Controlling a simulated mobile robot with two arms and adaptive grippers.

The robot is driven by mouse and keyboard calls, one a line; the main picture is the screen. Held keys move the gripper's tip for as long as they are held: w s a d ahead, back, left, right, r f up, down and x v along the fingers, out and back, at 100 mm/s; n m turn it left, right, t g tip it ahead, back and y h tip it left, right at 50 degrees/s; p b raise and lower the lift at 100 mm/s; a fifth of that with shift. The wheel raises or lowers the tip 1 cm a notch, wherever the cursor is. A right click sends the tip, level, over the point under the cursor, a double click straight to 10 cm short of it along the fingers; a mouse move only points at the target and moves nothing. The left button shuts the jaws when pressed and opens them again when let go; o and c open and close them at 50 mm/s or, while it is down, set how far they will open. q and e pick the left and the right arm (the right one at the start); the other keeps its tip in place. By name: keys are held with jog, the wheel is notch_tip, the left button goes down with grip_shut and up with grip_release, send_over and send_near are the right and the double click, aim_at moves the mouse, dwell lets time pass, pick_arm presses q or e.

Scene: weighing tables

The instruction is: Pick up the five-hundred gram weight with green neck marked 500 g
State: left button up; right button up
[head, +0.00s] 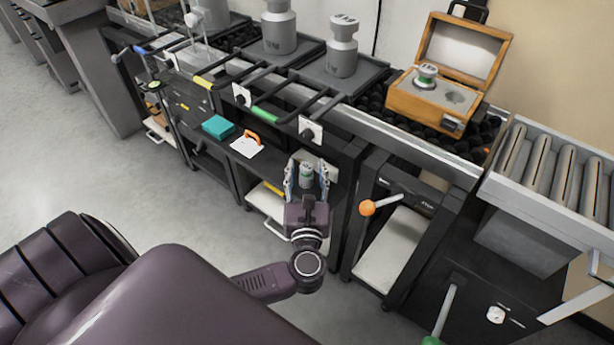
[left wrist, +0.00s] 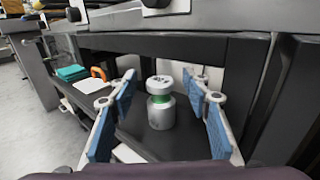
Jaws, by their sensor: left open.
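The weight with the green neck (left wrist: 161,104) stands upright on a dark shelf below the tabletop. In the left wrist view it is a silver cylinder with a round knob and a green band; its marking is too small to read. In the head view the weight (head: 306,175) shows between the fingers of my left gripper (head: 307,176). In the left wrist view my left gripper (left wrist: 160,115) is open, with a blue-padded finger on each side of the weight and gaps between. The weight appears a little beyond the pads; I cannot tell the exact depth. My right gripper is not in view.
A wooden case (head: 415,108) with another green-necked weight (head: 426,76) stands above on the rollers. Large grey weights (head: 342,48) stand on trays. The tabletop edge overhangs the shelf.

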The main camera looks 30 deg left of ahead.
pick_arm(q)
jog(key=shift+w+a, duration=0.3)
jog(key=shift+w, duration=0.1)
grip_shut()
jog(key=shift+r, duration=0.1)
